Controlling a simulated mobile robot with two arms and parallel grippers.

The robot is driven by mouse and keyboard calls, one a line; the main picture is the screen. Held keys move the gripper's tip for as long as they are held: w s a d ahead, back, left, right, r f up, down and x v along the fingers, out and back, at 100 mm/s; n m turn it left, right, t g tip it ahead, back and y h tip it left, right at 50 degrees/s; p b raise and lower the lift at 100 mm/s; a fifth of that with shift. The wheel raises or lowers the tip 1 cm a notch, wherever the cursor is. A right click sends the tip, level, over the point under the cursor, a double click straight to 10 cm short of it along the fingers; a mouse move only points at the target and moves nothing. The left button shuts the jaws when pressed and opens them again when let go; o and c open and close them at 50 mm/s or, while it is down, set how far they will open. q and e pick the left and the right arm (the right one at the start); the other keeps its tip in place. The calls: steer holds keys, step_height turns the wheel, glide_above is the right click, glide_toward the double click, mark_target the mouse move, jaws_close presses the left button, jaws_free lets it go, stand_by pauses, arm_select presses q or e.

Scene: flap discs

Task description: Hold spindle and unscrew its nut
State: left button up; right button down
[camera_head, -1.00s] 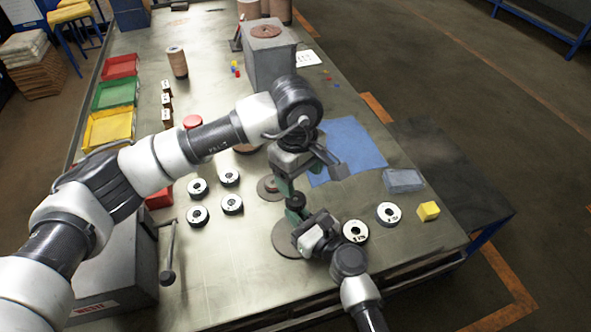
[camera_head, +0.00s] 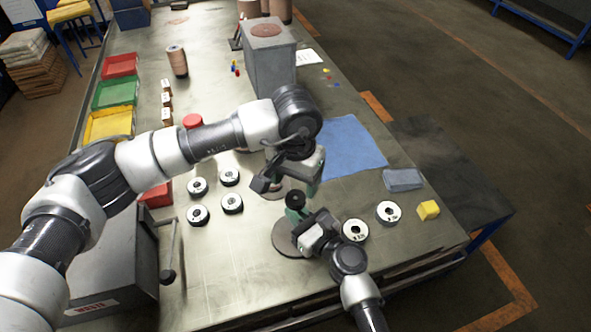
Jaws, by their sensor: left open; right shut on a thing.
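The spindle, with the dark round nut (camera_head: 295,199) at its top, stands over a brown round base disc (camera_head: 285,240) near the front of the table. My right gripper (camera_head: 299,219) comes from the lower right and is shut on the spindle below the nut. My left gripper (camera_head: 290,184) is open, just above the nut, its jaws pointing down. The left wrist and jaws hide part of the area behind. Whether the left fingers touch the nut cannot be told.
Several black-and-white discs (camera_head: 198,215) lie left of the spindle. Two more discs (camera_head: 355,230) lie right of it, near a yellow cube (camera_head: 428,210) and a grey-blue block (camera_head: 402,179). A blue mat (camera_head: 350,148) lies behind.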

mark_target(295, 197)
arm_select(q)
steer(key=shift+f, duration=2.65)
